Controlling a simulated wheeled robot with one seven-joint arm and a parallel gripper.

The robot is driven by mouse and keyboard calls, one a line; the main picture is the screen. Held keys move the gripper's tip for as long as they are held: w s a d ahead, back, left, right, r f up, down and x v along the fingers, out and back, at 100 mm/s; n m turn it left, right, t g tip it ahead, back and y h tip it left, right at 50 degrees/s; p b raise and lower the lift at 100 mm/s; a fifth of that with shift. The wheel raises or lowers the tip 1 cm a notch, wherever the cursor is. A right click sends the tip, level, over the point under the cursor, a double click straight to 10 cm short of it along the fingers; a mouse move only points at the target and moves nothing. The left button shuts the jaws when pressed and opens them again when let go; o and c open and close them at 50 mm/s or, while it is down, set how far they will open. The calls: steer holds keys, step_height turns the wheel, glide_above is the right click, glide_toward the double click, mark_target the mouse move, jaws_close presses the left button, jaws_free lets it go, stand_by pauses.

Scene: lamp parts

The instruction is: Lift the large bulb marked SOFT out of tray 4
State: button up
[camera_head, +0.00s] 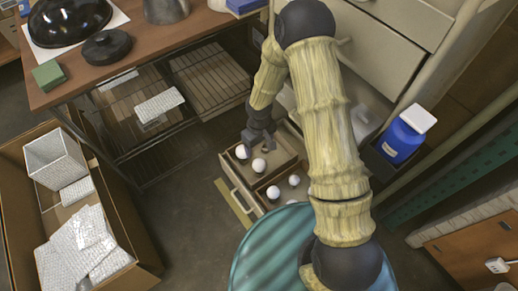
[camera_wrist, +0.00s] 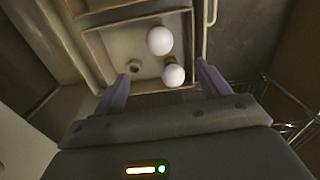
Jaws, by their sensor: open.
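My gripper (camera_head: 259,146) is over an open drawer (camera_head: 240,190) divided into compartments. In the wrist view my gripper (camera_wrist: 162,72) has its two fingers spread with nothing held. One white round bulb (camera_wrist: 173,75) shows between the fingertips. Another white bulb (camera_wrist: 159,40) sits just beyond it in the same compartment. The head view shows these two as a bulb (camera_head: 259,165) and a bulb (camera_head: 241,152); I cannot tell which matches which. Several more white bulbs, such as one bulb (camera_head: 273,192), lie in the nearer compartment. No SOFT marking or tray number is readable.
Drawer walls and dividers stand close around the bulbs. A blue bottle (camera_head: 402,137) with a white cap is to the right. A teal round top (camera_head: 270,255) is in front.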

mark_target(259, 162)
steer(key=shift+d+r, duration=0.1)
step_height(259, 162, down, 18)
steer(key=b, duration=0.7)
steer(key=shift+r, duration=0.25)
steer(key=shift+c, duration=0.2)
steer(key=c, duration=0.9)
steer(key=shift+r+p, duration=0.75)
steer(key=shift+r, duration=0.25)
steer(key=shift+r+p, duration=1.55)
steer(key=shift+r, duration=0.2)
